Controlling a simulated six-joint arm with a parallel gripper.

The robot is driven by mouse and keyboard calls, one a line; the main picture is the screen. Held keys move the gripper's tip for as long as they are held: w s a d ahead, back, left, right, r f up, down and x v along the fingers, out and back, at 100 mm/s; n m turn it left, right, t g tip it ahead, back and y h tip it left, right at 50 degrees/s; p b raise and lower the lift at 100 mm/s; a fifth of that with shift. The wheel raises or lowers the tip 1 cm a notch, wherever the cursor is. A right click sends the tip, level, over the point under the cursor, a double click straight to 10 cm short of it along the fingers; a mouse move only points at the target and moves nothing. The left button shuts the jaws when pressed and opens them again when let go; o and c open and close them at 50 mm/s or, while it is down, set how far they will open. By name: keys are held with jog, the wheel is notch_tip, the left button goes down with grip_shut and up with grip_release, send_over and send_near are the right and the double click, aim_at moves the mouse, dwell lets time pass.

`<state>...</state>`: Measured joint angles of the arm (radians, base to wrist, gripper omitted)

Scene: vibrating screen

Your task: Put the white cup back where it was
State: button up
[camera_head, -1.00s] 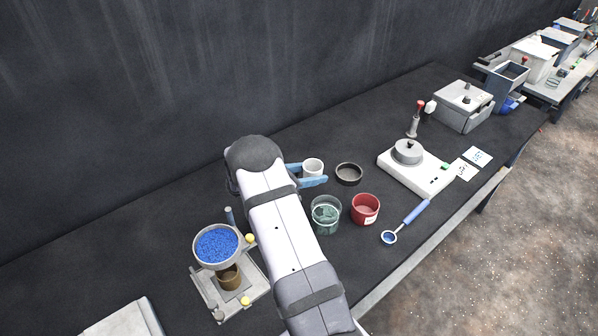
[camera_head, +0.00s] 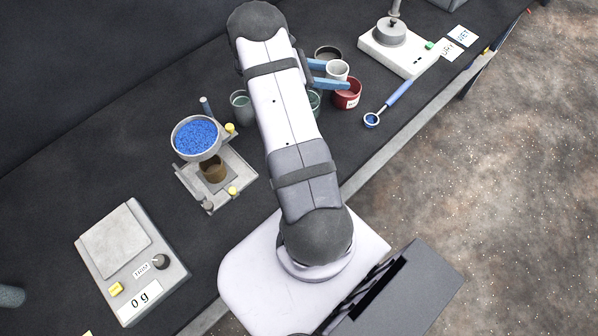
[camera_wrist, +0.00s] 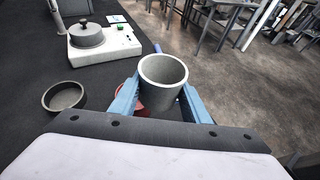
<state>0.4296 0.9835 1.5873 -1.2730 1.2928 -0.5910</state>
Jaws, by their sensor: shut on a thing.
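The white cup (camera_head: 337,71) is between the blue fingers of my gripper (camera_head: 330,75), which is shut on it. The cup is upright and looks empty in the wrist view (camera_wrist: 163,82). It shows in front of the red cup (camera_head: 347,95) and the dark shallow dish (camera_head: 327,54), and seems to be held above the table. My arm partly hides the green glass containers. Where the cup stood before cannot be told from these frames.
A sieve of blue granules (camera_head: 196,136) stands on its stand at left. A scale reading 0 g (camera_head: 133,260) is at lower left. A blue-handled scoop (camera_head: 389,102) lies at right. A white device (camera_head: 400,50) stands behind it. Dark table is clear between scale and sieve.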

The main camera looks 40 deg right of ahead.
jog(key=s+f+m+g+y+b, duration=0.1)
jog(key=s+f+m+g+y, duration=0.15)
jog(key=s, duration=0.55)
jog(key=s+a+f+n+t+h+p, duration=0.1)
jog(key=s+a+n+t+h+p, duration=0.15)
jog(key=a, duration=0.45)
jog(key=s+a+n+t+h+p, duration=0.1)
jog(key=s+a, duration=0.3)
jog(key=a, duration=0.3)
jog(key=w+a+f+n+t+b, duration=0.1)
jog(key=w+a+n+t+b, duration=0.2)
jog(key=w+a+n+t, duration=0.3)
jog(key=shift+a+f+n+t+h, duration=0.35)
jog(key=shift+a+t, duration=0.35)
jog(key=shift+a, duration=0.5)
jog(key=shift+f+b, duration=0.9)
jog(key=shift+f, duration=2.15)
jog(key=shift+f+p, duration=0.35)
jog(key=shift+f, duration=1.55)
